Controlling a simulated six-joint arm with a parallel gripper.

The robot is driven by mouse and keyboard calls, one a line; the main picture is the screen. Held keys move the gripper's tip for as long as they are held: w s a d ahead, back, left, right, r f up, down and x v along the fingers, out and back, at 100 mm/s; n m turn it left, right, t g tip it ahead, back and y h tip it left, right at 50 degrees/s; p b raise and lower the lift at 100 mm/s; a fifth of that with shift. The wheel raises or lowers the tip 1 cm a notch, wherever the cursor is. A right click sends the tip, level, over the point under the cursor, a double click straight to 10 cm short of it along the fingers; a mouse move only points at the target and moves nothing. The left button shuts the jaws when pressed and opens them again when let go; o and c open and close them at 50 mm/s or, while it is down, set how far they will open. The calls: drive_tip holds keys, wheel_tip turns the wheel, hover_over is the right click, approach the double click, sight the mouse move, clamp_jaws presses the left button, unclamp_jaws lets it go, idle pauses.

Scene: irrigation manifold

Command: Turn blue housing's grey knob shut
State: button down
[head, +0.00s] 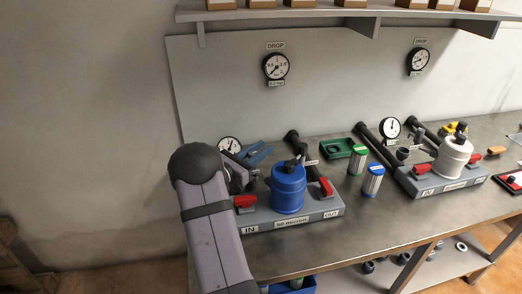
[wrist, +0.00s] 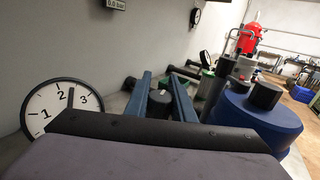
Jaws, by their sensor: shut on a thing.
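The blue housing (head: 288,190) stands on a grey base marked IN and OUT in the head view, with a dark cap on top. In the wrist view the blue housing (wrist: 256,122) is at the right, beside my fingers. My gripper (head: 259,154) is behind and left of it, its two blue fingers pointing right. In the wrist view my gripper (wrist: 160,78) has a dark grey knob (wrist: 160,103) between its fingers and is shut on it. The knob's lower part is hidden by my wrist. In the head view my arm and gripper hide the knob.
Red levers (head: 244,201) (head: 326,187) flank the blue housing. A dial gauge (wrist: 62,107) is close on the left in the wrist view. Green and blue cartridges (head: 373,180) stand to the right, before a white housing (head: 453,155). The back panel (head: 330,90) rises behind the bench.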

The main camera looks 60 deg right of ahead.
drive_tip(key=shift+n+t+b, duration=0.35)
drive_tip(key=shift+n+t, duration=0.05)
drive_tip(key=shift+t, duration=0.2)
drive_tip(key=n+t+b, duration=0.1)
drive_tip(key=t+b, duration=0.1)
drive_tip(key=w+n+t+b, duration=0.1)
drive_tip(key=n+t+b, duration=0.1)
drive_tip(key=t, duration=0.1)
drive_tip(key=n+t+b, duration=0.2)
drive_tip(key=shift+w+t+b, duration=0.3)
drive_tip(key=shift+w+t, duration=0.1)
drive_tip(key=c, duration=1.5)
unclamp_jaws()
drive_tip(key=shift+a, duration=0.1)
